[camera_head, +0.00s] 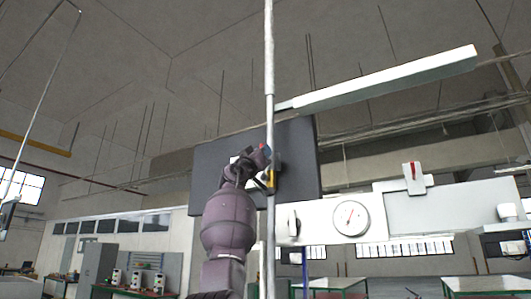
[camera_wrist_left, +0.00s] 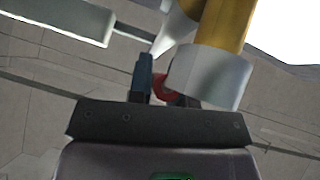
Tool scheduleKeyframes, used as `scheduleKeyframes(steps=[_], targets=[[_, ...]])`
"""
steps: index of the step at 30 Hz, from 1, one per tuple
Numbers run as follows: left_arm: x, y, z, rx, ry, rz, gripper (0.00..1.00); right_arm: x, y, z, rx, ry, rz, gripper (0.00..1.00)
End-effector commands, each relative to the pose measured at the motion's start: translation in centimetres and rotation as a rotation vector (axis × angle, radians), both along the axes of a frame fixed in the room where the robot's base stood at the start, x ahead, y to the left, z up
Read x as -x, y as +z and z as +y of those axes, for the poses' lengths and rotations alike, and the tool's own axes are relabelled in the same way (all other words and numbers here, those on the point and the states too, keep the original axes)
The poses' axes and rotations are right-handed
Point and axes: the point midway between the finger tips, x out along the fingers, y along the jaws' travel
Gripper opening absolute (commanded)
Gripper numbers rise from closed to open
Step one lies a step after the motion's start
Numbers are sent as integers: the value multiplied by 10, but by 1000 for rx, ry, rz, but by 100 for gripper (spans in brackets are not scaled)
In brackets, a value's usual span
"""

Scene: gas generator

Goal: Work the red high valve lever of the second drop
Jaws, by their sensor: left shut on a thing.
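A thin pale vertical pipe (camera_head: 269,90) runs down the middle of the head view. It carries a yellow valve fitting (camera_head: 271,180), and a small bit of the red lever (camera_head: 263,147) shows just above it. My left gripper (camera_head: 257,160) is raised to the pipe there and shut on the red lever. In the left wrist view, the red lever (camera_wrist_left: 165,90) shows beside the dark finger of my left gripper (camera_wrist_left: 160,82), mostly hidden. The grey collar (camera_wrist_left: 210,75) and yellow body (camera_wrist_left: 225,25) of the fitting are close to the fingers. My right gripper is not in view.
A dark panel (camera_head: 300,150) stands behind the pipe. A white panel with a round gauge (camera_head: 350,218) is to the right, with another red-handled switch (camera_head: 412,172) further right. A long pale beam (camera_head: 390,80) hangs overhead. Benches and cabinets stand far behind.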

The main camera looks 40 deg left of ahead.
Motion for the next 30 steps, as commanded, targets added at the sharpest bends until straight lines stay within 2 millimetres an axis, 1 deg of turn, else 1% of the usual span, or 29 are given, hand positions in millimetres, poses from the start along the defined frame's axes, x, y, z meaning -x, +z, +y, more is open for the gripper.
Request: scheduleKeyframes(steps=[1,11,12,16,25,30], targets=[[-3,-4,0,5,-4,7,0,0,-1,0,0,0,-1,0],[-3,-4,1,6,-6,7,0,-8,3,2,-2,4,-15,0],[-3,-4,1,6,-6,7,23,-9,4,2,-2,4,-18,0],[-2,-3,1,5,-4,5,43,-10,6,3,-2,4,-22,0],[0,-2,1,4,-2,2,44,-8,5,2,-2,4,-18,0],[7,-11,0,1,-1,1,44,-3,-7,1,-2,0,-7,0]])
